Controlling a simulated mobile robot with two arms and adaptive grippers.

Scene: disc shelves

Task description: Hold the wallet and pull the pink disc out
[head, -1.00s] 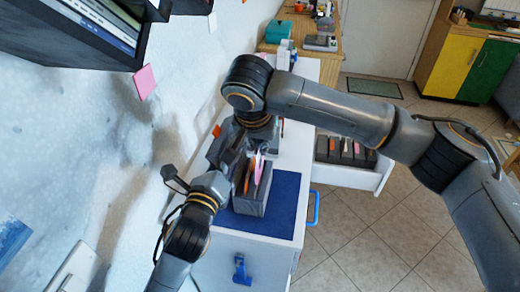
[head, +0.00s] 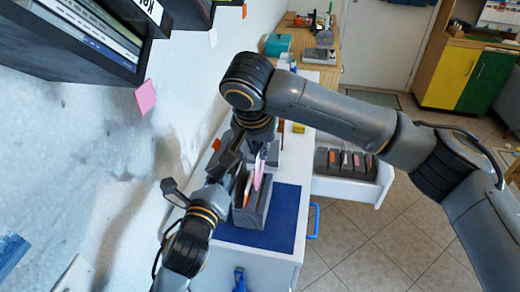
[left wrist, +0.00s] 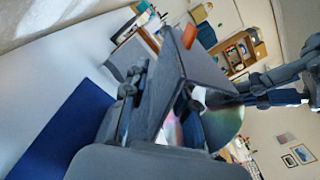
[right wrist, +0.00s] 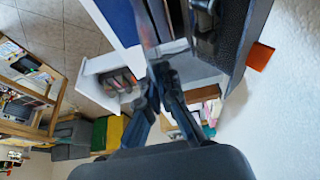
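The wallet (head: 252,214) is a dark grey open box of upright discs on a blue mat; its dark wall shows in the left wrist view (left wrist: 160,88). The pink disc (head: 259,174) stands upright at its top. In the left wrist view a shiny disc (left wrist: 224,124) stands out from the wallet. My left gripper (head: 232,166) has its fingers on either side of the wallet's wall, closed on it. My right gripper (head: 263,150) comes down from above, its fingertips together at the disc's upper edge; they also show in the right wrist view (right wrist: 160,75). The disc's lower part is hidden.
The blue mat (head: 284,222) lies on a white cabinet. An open white drawer (head: 345,187) with dark slots stands to the right. A black shelf (head: 80,45) with books juts from the wall at upper left. An orange tag (head: 216,144) is near the wall.

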